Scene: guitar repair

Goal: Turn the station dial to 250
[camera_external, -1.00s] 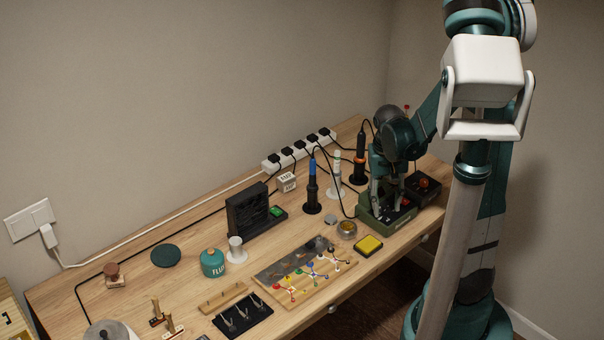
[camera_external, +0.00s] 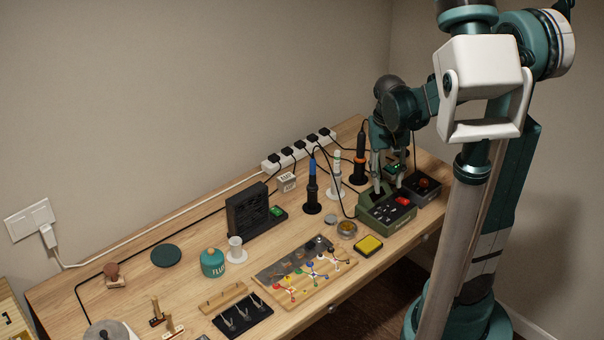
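The green soldering station (camera_external: 374,222) stands at the right end of the bench, with a dark sloped front panel, small pale marks and a red switch (camera_external: 403,201). I cannot make out the dial or its reading at this size. My gripper (camera_external: 388,190) points down over the back part of the station. Its two fingers are apart, with nothing visible between them. Whether a finger touches the station cannot be told. A small green glow (camera_external: 396,167) shows behind or between the fingers.
A dark box with a red knob (camera_external: 423,183) sits close to the right of the station. An orange-handled iron (camera_external: 361,145) and a blue-handled iron (camera_external: 312,175) stand behind and left, with cables nearby.

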